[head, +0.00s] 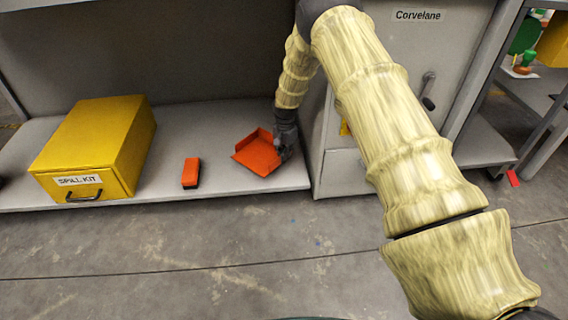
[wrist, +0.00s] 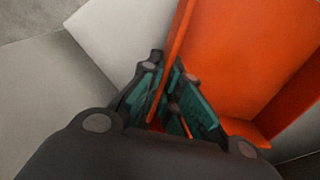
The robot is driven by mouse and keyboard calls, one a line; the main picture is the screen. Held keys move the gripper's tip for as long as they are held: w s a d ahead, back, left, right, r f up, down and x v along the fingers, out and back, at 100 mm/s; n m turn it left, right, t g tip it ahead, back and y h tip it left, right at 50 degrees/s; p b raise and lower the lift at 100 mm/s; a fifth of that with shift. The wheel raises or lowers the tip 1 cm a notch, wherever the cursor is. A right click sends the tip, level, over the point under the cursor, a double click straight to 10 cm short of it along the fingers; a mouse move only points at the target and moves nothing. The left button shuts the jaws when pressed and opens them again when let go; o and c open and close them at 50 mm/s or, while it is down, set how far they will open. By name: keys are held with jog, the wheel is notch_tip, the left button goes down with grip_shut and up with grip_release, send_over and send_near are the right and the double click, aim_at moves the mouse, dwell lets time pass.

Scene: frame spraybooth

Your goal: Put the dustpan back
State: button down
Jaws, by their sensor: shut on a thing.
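The orange dustpan (head: 258,153) is at the right end of the low grey shelf in the head view, beside the grey cabinet. In the wrist view its orange pan (wrist: 235,60) fills the upper right. My gripper (head: 286,148) is at the dustpan's right side. In the wrist view my gripper (wrist: 172,105) has its fingers shut on a thin orange edge of the dustpan. Whether the dustpan rests on the shelf or is just above it, I cannot tell.
A yellow spill kit box (head: 95,150) stands on the left of the shelf (head: 225,190). A small orange and black brush-like block (head: 191,172) lies between it and the dustpan. The grey Corvelane cabinet (head: 425,60) stands right of the shelf. Bare floor lies in front.

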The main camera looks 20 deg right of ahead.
jog(key=shift+w+d+f+b, duration=0.1)
jog(key=shift+w+d+b, duration=0.05)
jog(key=shift+w, duration=0.25)
jog(key=shift+w+d+f+b, duration=0.1)
jog(key=shift+w+b, duration=0.05)
jog(key=shift+w, duration=0.25)
jog(key=shift+f+b, duration=1.4)
jog(key=shift+f, duration=0.15)
jog(key=shift+f, duration=0.15)
jog(key=c, duration=1.6)
grip_release()
jog(key=shift+c, duration=0.2)
notch_tip(320, 180, up, 12)
jog(key=p, duration=0.7)
jog(key=shift+s, duration=0.2)
